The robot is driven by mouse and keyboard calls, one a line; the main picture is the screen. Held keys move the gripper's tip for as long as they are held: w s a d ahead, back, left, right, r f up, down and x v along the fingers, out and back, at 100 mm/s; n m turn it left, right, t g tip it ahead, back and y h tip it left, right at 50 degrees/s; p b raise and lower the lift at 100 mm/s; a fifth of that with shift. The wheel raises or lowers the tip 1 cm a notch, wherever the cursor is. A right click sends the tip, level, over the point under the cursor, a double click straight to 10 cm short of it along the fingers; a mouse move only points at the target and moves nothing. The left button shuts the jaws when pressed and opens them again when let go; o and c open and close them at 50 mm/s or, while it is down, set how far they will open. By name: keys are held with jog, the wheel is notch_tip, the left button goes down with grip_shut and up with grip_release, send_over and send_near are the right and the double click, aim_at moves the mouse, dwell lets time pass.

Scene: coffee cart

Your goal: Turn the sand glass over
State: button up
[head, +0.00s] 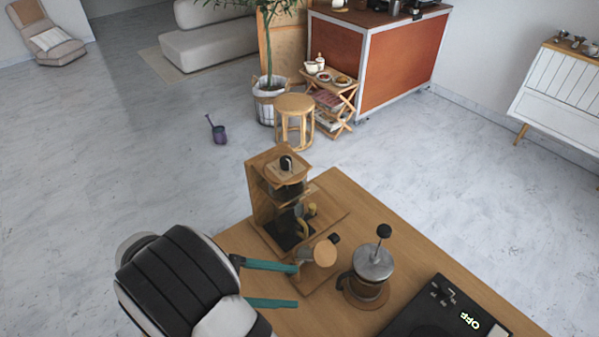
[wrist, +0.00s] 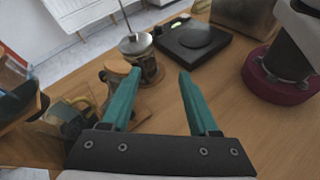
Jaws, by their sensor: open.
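What looks like the sand glass stands on the wooden table, with a round wooden end cap (head: 325,251) facing up. Its glass body is mostly hidden. In the wrist view the same round wooden cap (wrist: 118,67) shows just left of the left finger, which covers part of what is below it. My gripper (head: 297,286) is open, with two teal fingers apart and nothing between them. It also shows in the wrist view (wrist: 160,73). The upper finger in the head view ends close beside the sand glass; I cannot tell whether they touch.
A French press (head: 373,264) with a black knob stands right of the sand glass. A black device (head: 445,308) with an "OFF" display lies at the table's right. A wooden coffee stand (head: 265,195) rises behind the sand glass.

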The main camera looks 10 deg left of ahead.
aim_at(287, 276)
jog(key=s+a+f+n+t, duration=0.1)
jog(key=a+f+n+t, duration=0.2)
jog(key=s+a+f+n+t, duration=0.1)
jog(key=a+f+n+t, duration=0.2)
jog(key=a, duration=0.1)
jog(key=s+a+f+n+t, duration=0.2)
jog(key=a+f+n+t, duration=0.1)
jog(key=a+t, duration=0.1)
jog(key=shift+a+f+y, duration=0.1)
jog(key=shift+a+y, duration=0.1)
jog(key=shift+y, duration=0.1)
jog(key=x, duration=1.5)
jog(key=shift+w+d, duration=0.2)
jog(key=shift+w, duration=0.05)
grip_shut()
